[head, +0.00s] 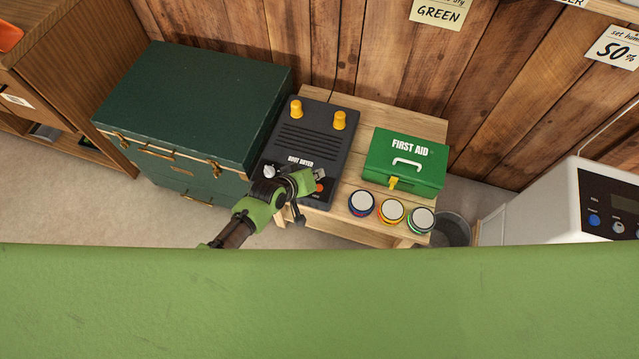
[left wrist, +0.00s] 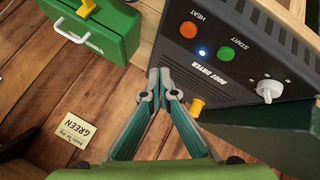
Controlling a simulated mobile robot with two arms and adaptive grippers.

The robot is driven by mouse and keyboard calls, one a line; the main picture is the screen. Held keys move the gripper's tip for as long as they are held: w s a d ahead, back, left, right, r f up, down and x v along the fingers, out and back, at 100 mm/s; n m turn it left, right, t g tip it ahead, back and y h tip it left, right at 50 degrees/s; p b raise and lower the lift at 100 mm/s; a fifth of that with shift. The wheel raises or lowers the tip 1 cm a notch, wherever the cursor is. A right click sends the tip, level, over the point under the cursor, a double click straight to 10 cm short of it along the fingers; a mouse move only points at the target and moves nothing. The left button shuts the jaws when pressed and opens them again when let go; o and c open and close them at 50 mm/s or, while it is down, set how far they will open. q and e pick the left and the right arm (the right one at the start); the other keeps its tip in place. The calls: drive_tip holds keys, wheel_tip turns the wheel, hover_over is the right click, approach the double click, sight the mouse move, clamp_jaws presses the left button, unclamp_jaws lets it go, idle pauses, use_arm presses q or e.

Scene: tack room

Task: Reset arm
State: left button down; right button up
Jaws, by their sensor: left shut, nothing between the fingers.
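My left arm reaches in over the front of the black boot dryer (head: 316,146), and its gripper (head: 318,173) is near the dryer's front panel. In the left wrist view the left gripper (left wrist: 159,78) has its two fingertips together with nothing between them. It appears beside the boot dryer (left wrist: 240,60), whose panel shows a red HEAT button (left wrist: 188,29), a green START button (left wrist: 226,54), a lit blue light (left wrist: 204,51) and a white knob (left wrist: 269,89). I cannot tell whether the fingertips touch the panel. My right gripper is not in view.
The dryer stands on a wooden bench (head: 435,128) with a green first aid box (head: 405,160) and three round tins (head: 391,211) to its right. A dark green trunk (head: 190,100) stands left. A white appliance (head: 540,200) is at right.

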use_arm(q)
drive_tip(key=shift+f, duration=0.1)
idle(0.3)
drive_tip(key=s+a+f+g+y, duration=0.2)
drive_tip(key=s+a+f, duration=0.65)
drive_tip(key=f, duration=0.25)
drive_tip(key=s+a+f+m+g+y, duration=0.1)
drive_tip(key=s+a+f, duration=0.3)
drive_tip(key=s, duration=0.8)
drive_tip(key=s+a+f+m+g+y, duration=0.1)
drive_tip(key=s+a+f, duration=0.4)
drive_tip(key=s, duration=0.7)
drive_tip(key=s+a+f+m+g+y, duration=0.1)
drive_tip(key=s+a+f, duration=0.4)
drive_tip(key=s, duration=0.7)
drive_tip(key=shift+a+f+m+g, duration=0.25)
drive_tip(key=shift+f+m+g, duration=0.15)
drive_tip(key=shift+m+g, duration=0.25)
drive_tip(key=c, duration=2.8)
unclamp_jaws()
